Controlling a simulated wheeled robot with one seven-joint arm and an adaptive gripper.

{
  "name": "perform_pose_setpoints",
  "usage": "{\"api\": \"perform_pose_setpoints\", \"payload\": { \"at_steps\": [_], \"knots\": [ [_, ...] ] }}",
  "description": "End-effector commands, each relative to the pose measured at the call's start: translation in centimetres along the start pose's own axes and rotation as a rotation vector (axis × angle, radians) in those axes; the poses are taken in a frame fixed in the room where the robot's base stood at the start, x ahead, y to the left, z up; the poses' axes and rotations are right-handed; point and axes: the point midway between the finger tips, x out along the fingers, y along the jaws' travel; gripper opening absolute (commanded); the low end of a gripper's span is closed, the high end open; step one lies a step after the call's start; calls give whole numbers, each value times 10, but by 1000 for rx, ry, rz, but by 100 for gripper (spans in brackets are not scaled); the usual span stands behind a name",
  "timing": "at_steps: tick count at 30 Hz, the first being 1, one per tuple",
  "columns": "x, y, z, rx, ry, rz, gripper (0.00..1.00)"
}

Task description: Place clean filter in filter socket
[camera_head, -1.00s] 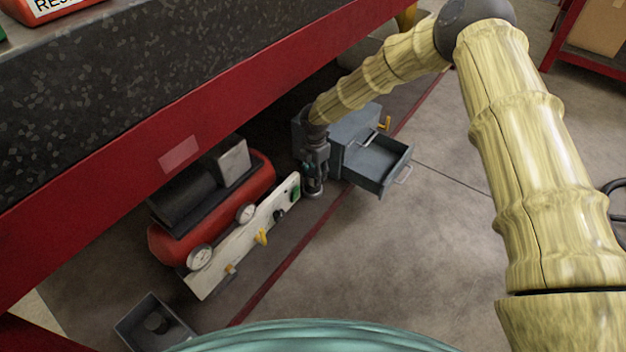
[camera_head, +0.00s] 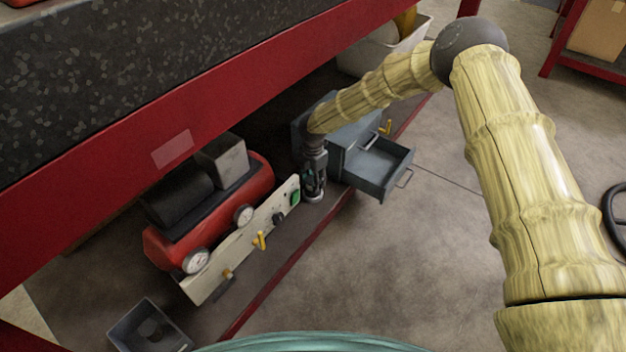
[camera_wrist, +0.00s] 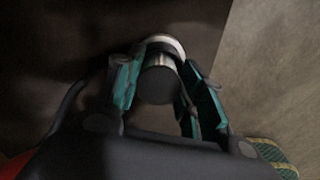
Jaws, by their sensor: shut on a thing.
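My gripper (camera_head: 314,188) points down beside the right end of the compressor's panel, in front of the grey drawer cabinet. In the wrist view my gripper (camera_wrist: 165,85) has its teal-sided fingers closed on both sides of a small cylinder, the clean filter (camera_wrist: 159,84). The filter has a dark near end, a shiny metal band and a pale ring at its far end. Its pale lower end (camera_head: 314,198) shows below the fingers in the head view. I cannot make out the filter socket or whether the filter touches anything below.
A red compressor (camera_head: 159,247) with gauges and a pale panel (camera_head: 205,288) with yellow handles stands left of my gripper. An open, empty-looking drawer (camera_head: 384,165) is at right. A grey bin (camera_head: 122,328) holds a dark cylinder. The red bench beam (camera_head: 110,180) hangs above.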

Motion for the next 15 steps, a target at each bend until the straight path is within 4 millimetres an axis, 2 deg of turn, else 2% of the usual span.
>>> {"api": "perform_pose_setpoints", "payload": {
  "at_steps": [1,4,15],
  "knots": [
    [0,0,0,0,0,0,42],
    [0,0,0,0,0,0,60],
    [-1,0,0,0,0,0,60]
  ]
}}
